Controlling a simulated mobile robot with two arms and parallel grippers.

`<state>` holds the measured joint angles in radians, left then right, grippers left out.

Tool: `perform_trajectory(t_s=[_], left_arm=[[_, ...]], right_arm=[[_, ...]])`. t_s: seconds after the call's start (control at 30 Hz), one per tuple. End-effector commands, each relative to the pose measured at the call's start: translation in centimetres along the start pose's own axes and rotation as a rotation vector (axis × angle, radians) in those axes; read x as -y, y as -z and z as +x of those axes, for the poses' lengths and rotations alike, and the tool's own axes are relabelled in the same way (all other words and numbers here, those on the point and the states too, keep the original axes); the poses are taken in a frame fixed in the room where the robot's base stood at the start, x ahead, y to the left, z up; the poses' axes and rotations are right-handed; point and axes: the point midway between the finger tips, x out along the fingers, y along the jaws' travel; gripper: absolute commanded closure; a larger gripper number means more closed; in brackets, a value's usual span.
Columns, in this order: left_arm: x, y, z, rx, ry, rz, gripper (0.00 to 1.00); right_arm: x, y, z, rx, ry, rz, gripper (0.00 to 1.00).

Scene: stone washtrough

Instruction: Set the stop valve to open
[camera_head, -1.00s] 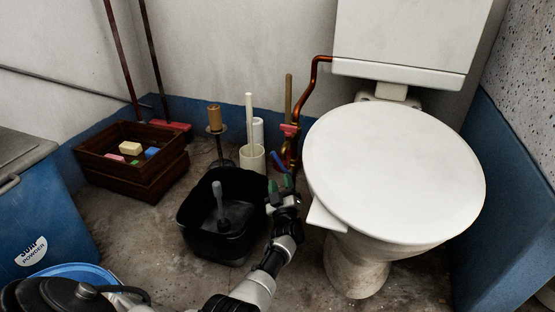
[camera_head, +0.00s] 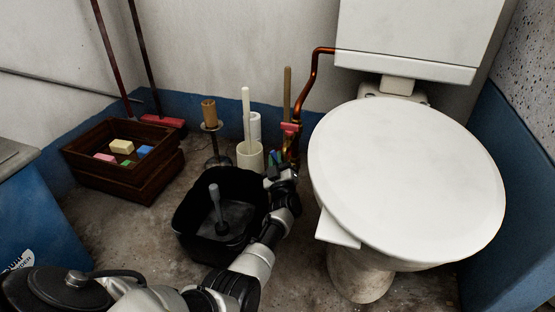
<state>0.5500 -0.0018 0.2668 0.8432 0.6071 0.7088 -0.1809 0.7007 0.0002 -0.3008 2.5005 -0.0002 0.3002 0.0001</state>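The copper pipe (camera_head: 312,75) comes down from the cistern's left side to the low back corner beside the toilet. A small blue part (camera_head: 272,157), which looks like the stop valve's lever, shows at the pipe's lower end. The valve body and the lever's exact angle are mostly hidden behind my gripper. My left gripper (camera_head: 277,168) reaches in from below, with its fingertips at or very close to the blue part. I cannot tell whether they touch it or how wide they stand. My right gripper is out of view.
The toilet (camera_head: 405,185) with its lid down stands close on the right. A black bucket (camera_head: 188,222) with a plunger (camera_head: 216,202) stands left of my arm. A white brush holder (camera_head: 250,155), a roll stand (camera_head: 211,130) and a wooden crate (camera_head: 130,185) line the back wall.

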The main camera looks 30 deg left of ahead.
Motion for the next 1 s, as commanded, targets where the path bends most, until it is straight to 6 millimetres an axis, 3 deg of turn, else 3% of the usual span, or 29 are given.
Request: perform_trajectory(t_s=[0.1,0.53,1.0], left_arm=[[0.0,0.0,0.0,0.000,0.000,0.000,1.00],[-0.2,0.0,-0.1,-0.006,-0.019,0.034,1.00],[-2.2,-0.2,-0.7,-0.067,-0.173,0.302,1.00]], right_arm=[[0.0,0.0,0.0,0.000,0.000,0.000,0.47],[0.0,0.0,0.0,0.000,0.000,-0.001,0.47],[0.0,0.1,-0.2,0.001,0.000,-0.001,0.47]])
